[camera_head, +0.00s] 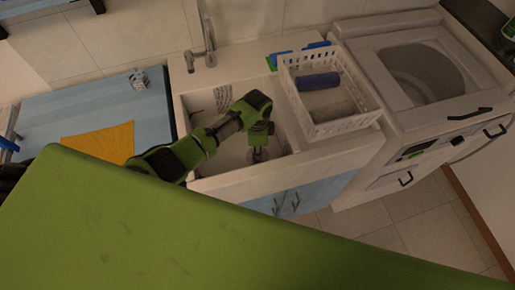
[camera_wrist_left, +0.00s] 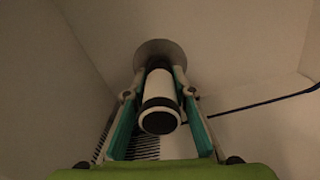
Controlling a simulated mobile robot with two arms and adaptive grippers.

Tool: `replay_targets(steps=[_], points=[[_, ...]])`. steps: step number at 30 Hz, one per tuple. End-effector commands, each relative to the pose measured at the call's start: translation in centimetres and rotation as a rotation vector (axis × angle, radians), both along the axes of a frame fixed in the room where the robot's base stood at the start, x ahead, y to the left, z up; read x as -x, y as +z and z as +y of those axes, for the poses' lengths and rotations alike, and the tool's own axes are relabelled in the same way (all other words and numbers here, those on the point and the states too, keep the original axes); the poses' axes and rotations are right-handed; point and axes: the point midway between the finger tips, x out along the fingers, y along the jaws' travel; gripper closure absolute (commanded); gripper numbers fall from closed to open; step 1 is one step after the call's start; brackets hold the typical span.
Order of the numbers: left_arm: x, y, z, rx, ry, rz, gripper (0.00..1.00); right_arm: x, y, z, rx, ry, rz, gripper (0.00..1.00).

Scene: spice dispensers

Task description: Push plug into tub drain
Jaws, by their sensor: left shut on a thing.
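The tub (camera_head: 222,165) is a pale basin below the faucet. My left gripper (camera_head: 258,155) reaches down inside it. In the left wrist view, the teal-padded fingers of my left gripper (camera_wrist_left: 160,75) are closed around the plug (camera_wrist_left: 158,97), a white cylinder with dark bands. A round grey-brown disc, seemingly the drain (camera_wrist_left: 160,47), shows just beyond the plug's far end. I cannot tell whether the plug touches it or sits in it. In the head view the arm and gripper hide the plug and drain. My right gripper is not in view.
A white basket (camera_head: 345,126) with a dark blue cylinder (camera_head: 318,82) stands at the tub's right side. The faucet (camera_head: 209,45) rises behind the tub. A thin dark cord (camera_wrist_left: 262,103) crosses the tub in the wrist view. The tub walls are close around the gripper.

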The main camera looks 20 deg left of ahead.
Motion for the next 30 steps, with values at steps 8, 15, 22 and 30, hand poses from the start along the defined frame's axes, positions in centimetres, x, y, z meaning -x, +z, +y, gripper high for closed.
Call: replay_targets(steps=[8,15,22,30], points=[[0.0,-0.8,0.0,0.0,0.0,0.0,0.98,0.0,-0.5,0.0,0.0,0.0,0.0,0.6],[0.0,-1.4,0.0,0.0,0.0,0.0,0.98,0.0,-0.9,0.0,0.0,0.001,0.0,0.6],[0.0,-1.9,0.0,0.0,0.0,0.0,0.98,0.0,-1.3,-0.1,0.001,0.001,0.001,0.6],[0.0,-2.6,0.0,0.0,0.0,0.0,0.98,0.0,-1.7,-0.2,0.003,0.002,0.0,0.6]])
